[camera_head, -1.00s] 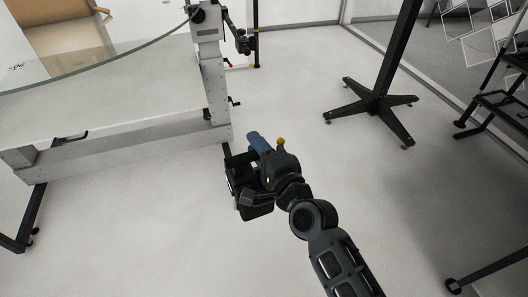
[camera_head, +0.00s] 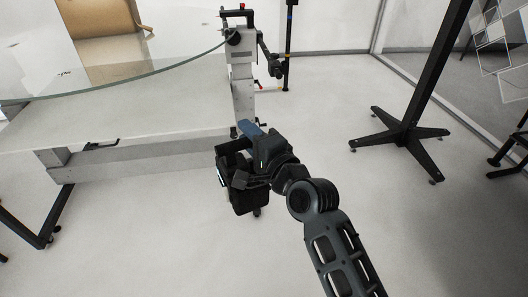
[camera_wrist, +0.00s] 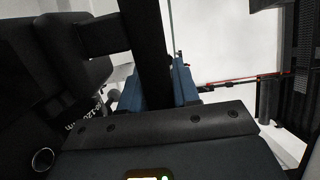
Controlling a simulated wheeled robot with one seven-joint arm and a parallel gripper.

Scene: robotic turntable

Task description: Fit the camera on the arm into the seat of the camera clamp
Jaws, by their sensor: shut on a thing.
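My gripper (camera_head: 251,130) has blue fingers and is in the middle of the head view, above the floor in front of the table. It is shut on the black camera (camera_head: 228,162), which hangs at its left side. In the wrist view the camera's dark body (camera_wrist: 75,60) fills the left, with lens lettering and a round part at lower left. A black part of it runs between the blue fingers (camera_wrist: 160,85). The camera clamp (camera_head: 274,66) appears as a small black piece on the jointed arm by the table's column, beyond my gripper. Its seat is too small to make out.
A white table (camera_head: 120,125) with a curved glass top edge (camera_head: 150,68) fills the left, with its grey column (camera_head: 243,80) at the right end. A black stand (camera_head: 408,133) with a star base is at right. The floor between them is open.

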